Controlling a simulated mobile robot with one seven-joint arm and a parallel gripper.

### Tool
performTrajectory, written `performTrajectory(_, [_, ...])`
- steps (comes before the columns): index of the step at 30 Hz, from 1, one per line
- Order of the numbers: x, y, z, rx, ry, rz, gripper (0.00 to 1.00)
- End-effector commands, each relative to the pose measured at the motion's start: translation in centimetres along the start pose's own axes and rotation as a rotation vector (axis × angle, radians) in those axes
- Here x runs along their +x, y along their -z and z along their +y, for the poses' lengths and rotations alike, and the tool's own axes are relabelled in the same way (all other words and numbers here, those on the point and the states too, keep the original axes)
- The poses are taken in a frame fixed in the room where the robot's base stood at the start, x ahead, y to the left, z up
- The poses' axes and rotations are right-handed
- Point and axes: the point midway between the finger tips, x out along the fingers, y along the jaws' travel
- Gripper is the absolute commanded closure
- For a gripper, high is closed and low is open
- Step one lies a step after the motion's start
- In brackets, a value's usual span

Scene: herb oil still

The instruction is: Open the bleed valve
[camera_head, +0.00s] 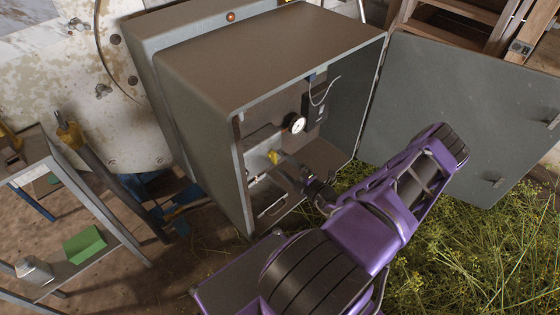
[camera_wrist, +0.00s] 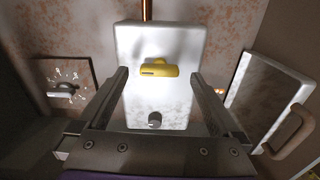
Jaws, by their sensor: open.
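A yellow handle (camera_wrist: 158,70), which looks like the bleed valve, sits crosswise on a pale block (camera_wrist: 133,105) in the wrist view. A copper-coloured pipe (camera_wrist: 147,9) rises from the block's top. The handle also shows as a small yellow spot inside the grey cabinet (camera_head: 272,157) in the head view. My gripper (camera_wrist: 161,80) is open, with one finger on each side of the block's face and the handle between them. The fingers look apart from the handle; the exact depth is hard to tell. In the head view my arm reaches into the cabinet from the lower right.
The cabinet's door (camera_head: 450,110) stands open on the right. A round gauge (camera_head: 294,123) and a dark box (camera_head: 315,108) are inside. The wrist view shows a dial (camera_wrist: 63,88) at left, a small knob (camera_wrist: 154,121) below the handle and a curved grip (camera_wrist: 290,130) at right.

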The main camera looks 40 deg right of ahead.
Motion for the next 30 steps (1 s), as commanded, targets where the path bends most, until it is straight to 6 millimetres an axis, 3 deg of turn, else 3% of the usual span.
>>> performTrajectory(9, [-7.9,-0.1,0.1,0.001,0.002,-0.004,0.00])
performTrajectory(16, [-12.7,0.0,0.1,0.002,0.001,-0.004,0.00])
performTrajectory(22, [-14.8,0.0,0.0,0.002,0.000,-0.002,0.00])
performTrajectory(30, [-15.2,0.0,0.0,0.002,-0.001,0.000,0.00])
